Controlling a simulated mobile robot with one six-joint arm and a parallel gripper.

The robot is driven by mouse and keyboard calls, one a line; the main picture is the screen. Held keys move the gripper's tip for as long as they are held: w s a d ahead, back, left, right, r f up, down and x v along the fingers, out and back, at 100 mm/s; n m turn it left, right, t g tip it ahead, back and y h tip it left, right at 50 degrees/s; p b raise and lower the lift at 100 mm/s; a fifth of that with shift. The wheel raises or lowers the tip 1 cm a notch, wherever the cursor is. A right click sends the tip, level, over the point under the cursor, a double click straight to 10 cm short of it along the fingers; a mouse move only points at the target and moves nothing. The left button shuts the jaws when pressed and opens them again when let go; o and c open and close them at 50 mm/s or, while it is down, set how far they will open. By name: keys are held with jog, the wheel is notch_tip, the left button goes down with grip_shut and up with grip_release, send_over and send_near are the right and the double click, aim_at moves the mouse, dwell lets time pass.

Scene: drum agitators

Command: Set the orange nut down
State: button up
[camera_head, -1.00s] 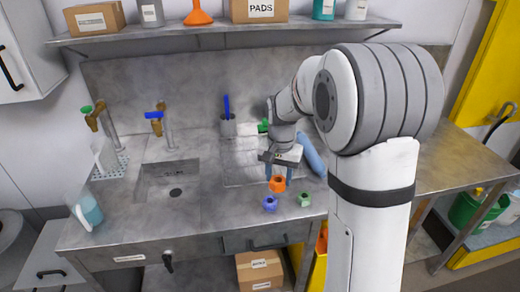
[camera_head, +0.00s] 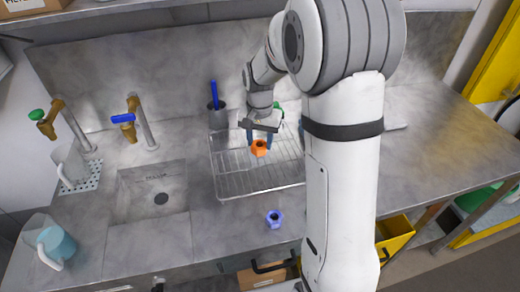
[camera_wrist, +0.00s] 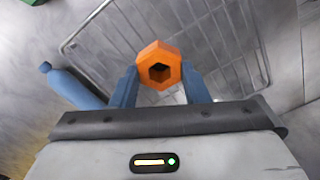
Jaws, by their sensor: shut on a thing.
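The orange nut (camera_head: 259,149) is a hexagonal nut with a dark hole, held between the blue fingers of my gripper (camera_head: 261,141). In the wrist view the nut (camera_wrist: 160,62) sits between the two fingertips (camera_wrist: 161,87), with its hole facing the camera. My gripper is shut on it. The nut is over the wire rack (camera_head: 235,189) on the steel counter; I cannot tell whether it touches the wires. The rack also shows behind the nut in the wrist view (camera_wrist: 90,42). A blue nut (camera_head: 274,219) stands on the counter in front of the rack.
The sink (camera_head: 150,200) lies left of the rack, with two brass taps behind it. A blue bottle-like thing (camera_wrist: 72,85) lies beside the rack. My arm hides the rack's right side.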

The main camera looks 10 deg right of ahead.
jog(key=f, duration=0.4)
jog(key=f+p, duration=0.1)
jog(key=f, duration=0.2)
jog(key=shift+w+d, duration=0.1)
jog(key=shift+d, duration=0.15)
jog(key=shift+r, duration=0.1)
jog(key=shift+f, duration=0.3)
jog(key=o, duration=1.3)
jog(key=shift+r, duration=0.1)
